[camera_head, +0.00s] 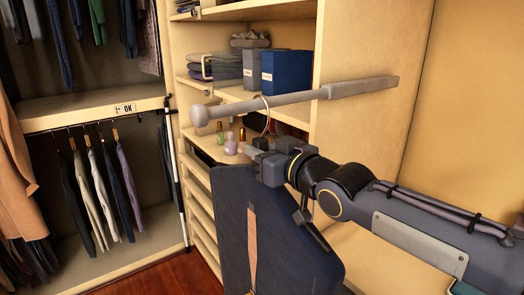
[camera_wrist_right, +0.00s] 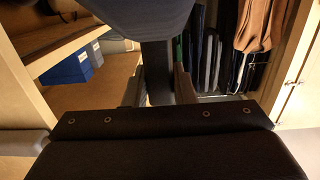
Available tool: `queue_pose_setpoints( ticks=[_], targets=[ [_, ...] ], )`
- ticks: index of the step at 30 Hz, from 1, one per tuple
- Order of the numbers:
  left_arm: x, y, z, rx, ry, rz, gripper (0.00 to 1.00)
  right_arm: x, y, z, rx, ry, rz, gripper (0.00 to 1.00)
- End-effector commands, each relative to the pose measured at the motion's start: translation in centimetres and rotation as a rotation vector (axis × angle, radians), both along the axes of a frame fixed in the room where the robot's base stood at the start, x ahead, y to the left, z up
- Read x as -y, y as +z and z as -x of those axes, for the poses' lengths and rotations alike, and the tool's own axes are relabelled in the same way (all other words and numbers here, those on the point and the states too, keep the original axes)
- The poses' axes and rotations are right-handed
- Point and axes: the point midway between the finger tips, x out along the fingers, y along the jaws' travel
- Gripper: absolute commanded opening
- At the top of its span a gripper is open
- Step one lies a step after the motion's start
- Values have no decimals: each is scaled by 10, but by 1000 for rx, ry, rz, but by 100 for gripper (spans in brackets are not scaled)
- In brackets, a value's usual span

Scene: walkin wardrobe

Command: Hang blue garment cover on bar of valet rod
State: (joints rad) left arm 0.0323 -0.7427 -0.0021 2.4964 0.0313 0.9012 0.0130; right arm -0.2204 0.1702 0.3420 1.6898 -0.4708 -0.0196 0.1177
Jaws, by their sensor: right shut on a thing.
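The valet rod (camera_head: 300,97) is a grey bar with a round knob at its left end, sticking out from the side panel of the shelf unit. The dark blue garment cover (camera_head: 235,215) hangs below it, slightly tilted, with a tan strip down its front. My right gripper (camera_head: 262,160) is shut on the top of the cover, just below the rod. The cover's thin metal hook (camera_head: 267,118) rises to the bar and overlaps it in the head view; I cannot tell whether it rests on it. My left gripper is out of view.
Behind the rod, shelves hold blue boxes (camera_head: 286,71), folded clothes (camera_head: 213,66) and small bottles (camera_head: 230,143). Hanging clothes (camera_head: 100,195) fill the rack at left. The shelf unit's side panel (camera_head: 365,45) stands close to the right of the cover.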

Motion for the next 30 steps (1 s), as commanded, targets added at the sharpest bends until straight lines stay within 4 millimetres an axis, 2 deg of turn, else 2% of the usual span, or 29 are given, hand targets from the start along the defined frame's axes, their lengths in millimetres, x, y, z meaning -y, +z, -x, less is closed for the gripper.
queue_pose_setpoints(
  ticks=[1, 6, 20, 26, 27, 30],
  targets=[
    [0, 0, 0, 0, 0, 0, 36, 0, 0, 0, 1, 0, -1, 27],
    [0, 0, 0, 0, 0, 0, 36, 0, 0, 0, 0, 0, 0, 49],
    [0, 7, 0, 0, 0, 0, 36, 7, 1, 5, -6, -3, -2, 49],
    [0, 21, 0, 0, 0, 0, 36, 19, 4, 22, -2, -6, 3, 49],
    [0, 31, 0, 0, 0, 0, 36, 23, 8, 25, -4, -9, 1, 49],
    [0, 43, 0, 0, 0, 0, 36, 29, 8, 33, -3, -9, 2, 49]
  ],
)
